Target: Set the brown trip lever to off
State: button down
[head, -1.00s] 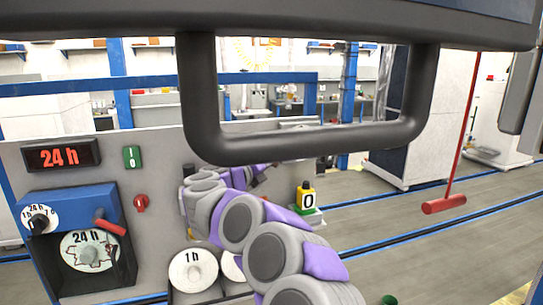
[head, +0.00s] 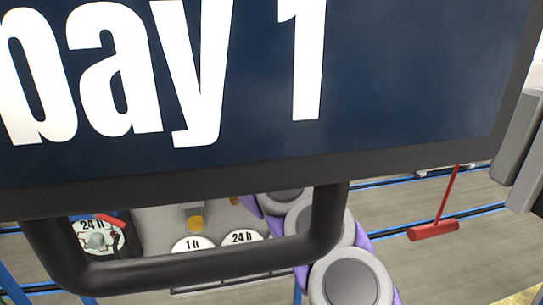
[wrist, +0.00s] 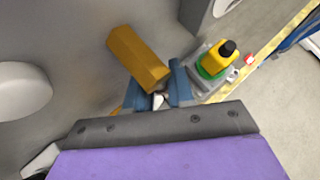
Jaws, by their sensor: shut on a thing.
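The brown trip lever (wrist: 138,60) shows in the wrist view as an ochre-brown, faceted handle, tilted toward the upper left. My gripper (wrist: 157,90) has its blue-grey fingers at the lower end of this handle and is shut on it. The exact contact is partly hidden between the fingers. In the head view a small ochre piece (head: 195,222) shows on the grey panel; I cannot tell if it is the same lever. My gripper is not visible in the head view, where the "bay 1" sign covers much of the scene.
A yellow and green block with a black knob (wrist: 214,60) stands right of the fingers. The dark "bay 1" sign (head: 400,90) and its black frame (head: 200,262) fill the head view's top and middle. A red T-shaped tool (head: 433,231) stands on open floor at right.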

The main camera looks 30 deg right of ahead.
jog(key=shift+a+y, duration=0.2)
jog(key=shift+y, duration=0.1)
jog(key=shift+f+m+y+p, duration=0.1)
jog(key=shift+m+y+p, duration=0.2)
jog(key=shift+p, duration=0.05)
jog(key=c, duration=1.4)
grip_release()
jog(key=shift+f, duration=0.1)
jog(key=shift+o, duration=0.6)
jog(key=shift+w, duration=0.25)
jog(key=shift+s, duration=0.1)
